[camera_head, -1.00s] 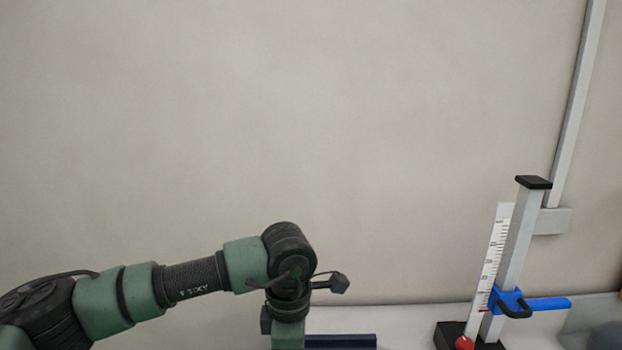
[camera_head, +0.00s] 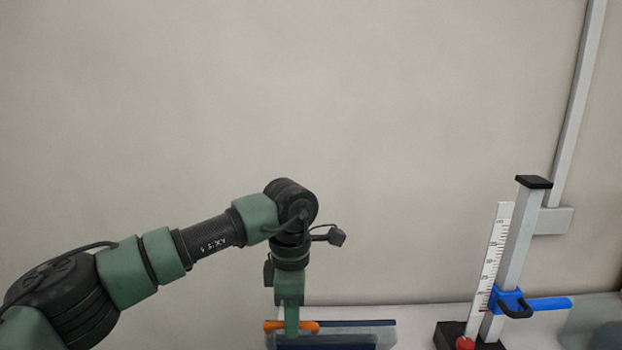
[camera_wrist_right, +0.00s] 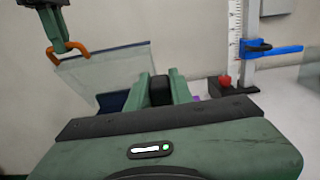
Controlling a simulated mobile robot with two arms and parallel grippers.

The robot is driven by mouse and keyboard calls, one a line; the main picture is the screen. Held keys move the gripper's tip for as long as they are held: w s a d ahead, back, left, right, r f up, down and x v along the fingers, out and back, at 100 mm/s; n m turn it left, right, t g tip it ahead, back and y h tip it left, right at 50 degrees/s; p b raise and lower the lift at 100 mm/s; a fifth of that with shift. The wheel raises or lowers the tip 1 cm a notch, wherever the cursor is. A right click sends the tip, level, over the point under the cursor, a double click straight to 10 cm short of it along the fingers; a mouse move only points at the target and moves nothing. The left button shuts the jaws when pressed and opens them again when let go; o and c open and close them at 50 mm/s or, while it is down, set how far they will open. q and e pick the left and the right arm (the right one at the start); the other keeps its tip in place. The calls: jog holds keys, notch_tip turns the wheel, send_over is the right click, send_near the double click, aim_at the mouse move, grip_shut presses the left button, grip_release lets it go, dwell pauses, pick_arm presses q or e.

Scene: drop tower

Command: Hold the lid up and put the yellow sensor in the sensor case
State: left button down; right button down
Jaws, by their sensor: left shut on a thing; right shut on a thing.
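My left gripper (camera_head: 291,332) is shut on the orange handle (camera_head: 306,326) of the clear lid (camera_head: 345,329). The lid is raised and tilted above the dark blue sensor case (camera_head: 325,343), which the lower picture edge cuts off. In the right wrist view the handle (camera_wrist_right: 82,52), the lid (camera_wrist_right: 105,72) and part of the case (camera_wrist_right: 112,102) show left of my right gripper (camera_wrist_right: 161,86). My right gripper is shut on a dark block (camera_wrist_right: 160,92) between its fingers. No yellow shows on it, so I cannot tell if this is the yellow sensor.
The drop tower (camera_head: 518,235) stands right of the case, with a white scale (camera_head: 490,262), a blue clamp (camera_head: 508,300) and a red ball (camera_head: 465,343) at its foot. A small purple thing (camera_wrist_right: 196,98) is partly hidden behind my right gripper. A plain wall is behind.

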dwell(0.3)
jog(key=shift+w, duration=0.1)
jog(key=w+a+f, duration=0.4)
jog(key=a+f, duration=0.6)
jog(key=f, duration=0.1)
jog(key=w+f, duration=0.1)
jog(key=w, duration=0.3)
jog(key=w+f, duration=0.1)
jog(key=w, duration=0.3)
jog(key=w+f, duration=0.1)
jog(key=w, duration=0.3)
jog(key=shift+w+f, duration=0.25)
jog(key=shift+f, duration=1.35)
jog(key=shift+f, duration=0.55)
jog(key=c, duration=1.2)
grip_release()
